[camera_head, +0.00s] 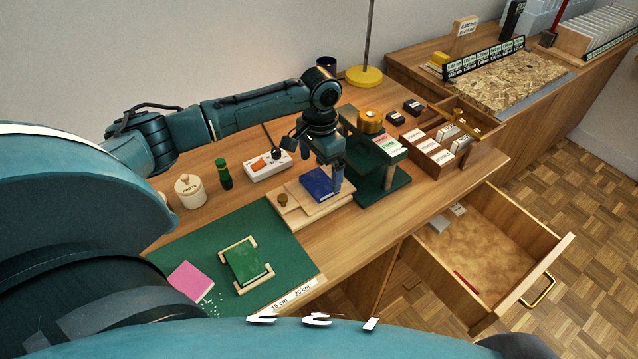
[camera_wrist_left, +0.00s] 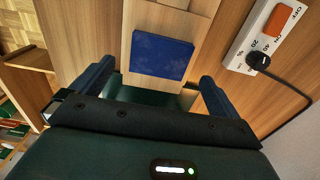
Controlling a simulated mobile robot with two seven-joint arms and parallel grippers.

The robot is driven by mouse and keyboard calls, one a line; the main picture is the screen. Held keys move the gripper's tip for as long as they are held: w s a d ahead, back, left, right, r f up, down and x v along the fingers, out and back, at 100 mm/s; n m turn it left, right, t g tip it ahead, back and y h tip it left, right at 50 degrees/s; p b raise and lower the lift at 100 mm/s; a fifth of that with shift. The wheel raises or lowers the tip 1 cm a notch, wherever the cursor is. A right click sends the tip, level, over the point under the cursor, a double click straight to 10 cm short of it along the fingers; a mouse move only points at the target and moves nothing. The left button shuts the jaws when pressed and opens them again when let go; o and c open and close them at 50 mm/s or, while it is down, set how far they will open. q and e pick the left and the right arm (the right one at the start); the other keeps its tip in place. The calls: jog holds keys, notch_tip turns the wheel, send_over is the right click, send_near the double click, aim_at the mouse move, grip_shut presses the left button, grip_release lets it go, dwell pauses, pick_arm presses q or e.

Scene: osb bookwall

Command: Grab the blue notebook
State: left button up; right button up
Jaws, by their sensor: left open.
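The blue notebook (camera_head: 318,184) lies flat on a light wooden board (camera_head: 296,207) on the desk. In the left wrist view the blue notebook (camera_wrist_left: 161,56) lies just ahead of the fingers, between their lines. My left gripper (camera_head: 336,182) points down at the notebook's right side in the head view, and a finger covers part of that edge. In the wrist view my left gripper (camera_wrist_left: 156,84) is open, its two fingers wide apart with nothing held. I cannot tell the exact height above the notebook. My right gripper is not in view.
A dark green stand (camera_head: 382,178) is close to the right of my gripper. A green book (camera_head: 247,264) and pink notepad (camera_head: 190,281) lie on the green mat (camera_head: 215,240). An open drawer (camera_head: 490,250) juts out at right.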

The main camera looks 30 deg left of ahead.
aim_at(319, 182)
pick_arm(q)
jog(key=shift+s+f, duration=0.2)
jog(key=shift+f, duration=1.75)
jog(key=shift+c, duration=0.6)
jog(key=c, duration=0.9)
